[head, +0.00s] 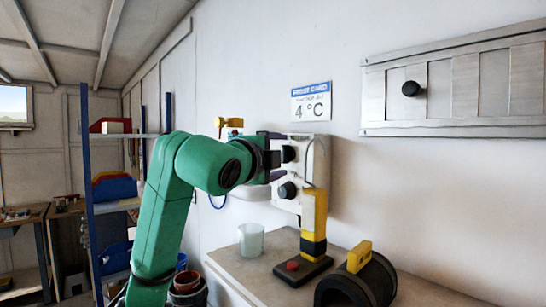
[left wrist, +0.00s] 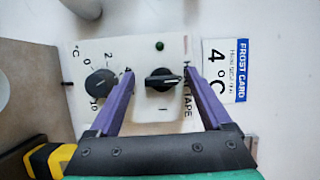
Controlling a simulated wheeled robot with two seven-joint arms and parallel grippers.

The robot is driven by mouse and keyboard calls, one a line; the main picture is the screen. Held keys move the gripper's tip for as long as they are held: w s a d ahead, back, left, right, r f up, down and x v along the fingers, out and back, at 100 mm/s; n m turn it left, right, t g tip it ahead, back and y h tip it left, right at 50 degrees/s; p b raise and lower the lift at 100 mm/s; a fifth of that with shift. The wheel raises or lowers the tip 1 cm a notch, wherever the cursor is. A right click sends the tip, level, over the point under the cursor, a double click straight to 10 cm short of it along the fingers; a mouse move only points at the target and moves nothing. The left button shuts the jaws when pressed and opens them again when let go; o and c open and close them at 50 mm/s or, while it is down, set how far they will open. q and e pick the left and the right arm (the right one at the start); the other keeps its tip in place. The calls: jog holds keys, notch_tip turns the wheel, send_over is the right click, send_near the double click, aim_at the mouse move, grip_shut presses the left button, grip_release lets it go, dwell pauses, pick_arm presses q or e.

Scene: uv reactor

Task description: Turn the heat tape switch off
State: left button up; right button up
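The heat tape switch (left wrist: 164,82) is a black rotary knob on a pale control panel (head: 312,160). In the left wrist view its bar lies roughly across the picture, with an "I" mark below it and the HEAT TAPE label to its right. A small green lamp (left wrist: 159,45) sits above it. My left gripper (left wrist: 160,73) has its two purple fingers apart on either side of the knob, with visible gaps. In the head view my left gripper (head: 280,155) is at the upper knob, its fingers partly hidden. My right gripper is not in view.
A numbered °C dial (left wrist: 101,84) is just left of the left finger. A frost card (head: 311,101) hangs above the panel. A yellow-and-black stand (head: 314,222), a beaker (head: 251,240) and a black ring-shaped part (head: 357,285) are on the bench. A shuttered wall box (head: 455,85) is right.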

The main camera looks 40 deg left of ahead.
pick_arm(q)
jog(key=shift+w, duration=0.1)
jog(key=b+v, duration=0.3)
jog(key=v, duration=1.2)
jog(key=shift+a, duration=0.3)
jog(key=shift+f, duration=0.15)
